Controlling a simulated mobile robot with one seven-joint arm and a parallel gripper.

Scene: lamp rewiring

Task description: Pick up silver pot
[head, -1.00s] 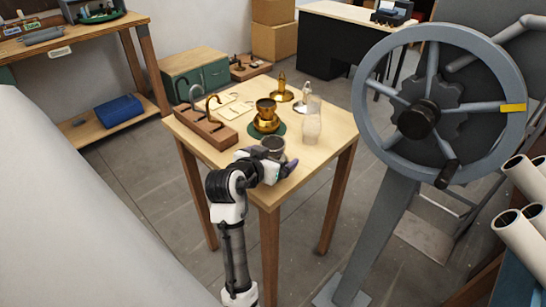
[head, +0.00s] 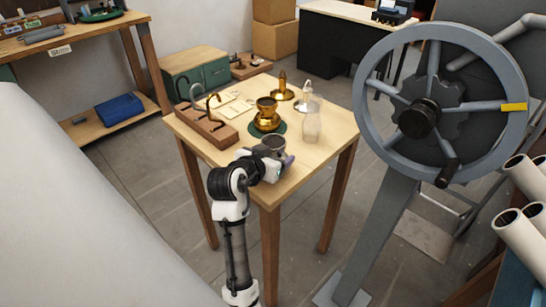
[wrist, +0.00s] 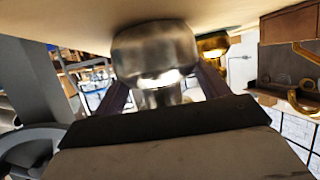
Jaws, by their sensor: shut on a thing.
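The silver pot (head: 274,142) is at the near corner of the wooden table in the head view. It is a round, shiny grey metal vessel with an open top. My gripper (head: 279,158) is shut on it from the near side. In the wrist view, which looks upside down, the pot (wrist: 157,48) fills the upper middle, with a dark finger of my gripper (wrist: 163,90) on each side of it. The arm hides its lower part in the head view, and I cannot tell whether its base touches the table.
A brass pot (head: 267,108) stands on a green disc behind the silver pot. A clear glass jar (head: 312,126) is to its right, a wooden hook rack (head: 205,128) to the left. Brass and pale lamp-like pieces stand farther back. A large handwheel (head: 366,110) rises right of the table.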

